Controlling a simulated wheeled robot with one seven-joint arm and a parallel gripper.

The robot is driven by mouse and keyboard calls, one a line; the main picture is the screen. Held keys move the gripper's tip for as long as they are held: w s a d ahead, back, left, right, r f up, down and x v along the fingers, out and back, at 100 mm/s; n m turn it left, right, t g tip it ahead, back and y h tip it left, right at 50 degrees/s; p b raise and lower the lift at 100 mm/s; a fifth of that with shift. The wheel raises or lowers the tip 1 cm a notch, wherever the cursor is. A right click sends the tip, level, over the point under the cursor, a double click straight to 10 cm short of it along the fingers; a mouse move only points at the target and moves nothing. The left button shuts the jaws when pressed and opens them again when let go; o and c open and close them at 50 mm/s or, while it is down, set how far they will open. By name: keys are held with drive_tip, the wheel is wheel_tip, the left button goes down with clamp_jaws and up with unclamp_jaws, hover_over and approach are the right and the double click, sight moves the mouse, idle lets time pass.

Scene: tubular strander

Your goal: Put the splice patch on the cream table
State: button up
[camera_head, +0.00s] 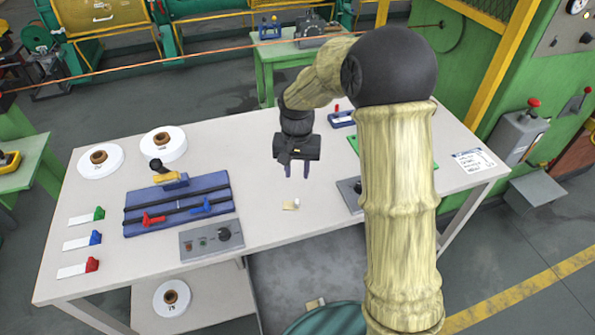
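The cream table (105,192) stands in front of me with a pale top. A small pale yellow piece with a white bit beside it (290,205) lies on its bare middle; it may be the splice patch, but it is too small to be sure. Another small tan piece (315,303) shows by the rim of a round teal thing below the front edge; I cannot tell what it is. My gripper (297,172) points down above the table, behind the pale yellow piece in the picture. Its two fingers are apart, with nothing visible between them.
A blue fixture with red and blue clamps (180,203) and a grey control box (211,240) stand left of centre. Two white reels (163,143) (100,160) are at the back left. Colored-end wedges (82,241) line the left edge. My arm hides part of the right side.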

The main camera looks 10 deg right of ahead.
drive_tip(key=shift+s, duration=0.2)
drive_tip(key=s+d+r+n+t, duration=0.1)
drive_tip(key=s+d, duration=0.3)
drive_tip(key=s, duration=0.5)
drive_tip(key=s+d+r+n+t, duration=0.1)
drive_tip(key=s+d, duration=0.4)
drive_tip(key=s, duration=0.3)
drive_tip(key=shift+s+r+t, duration=0.3)
drive_tip(key=shift+s+r, duration=0.1)
drive_tip(key=shift+w, duration=0.15)
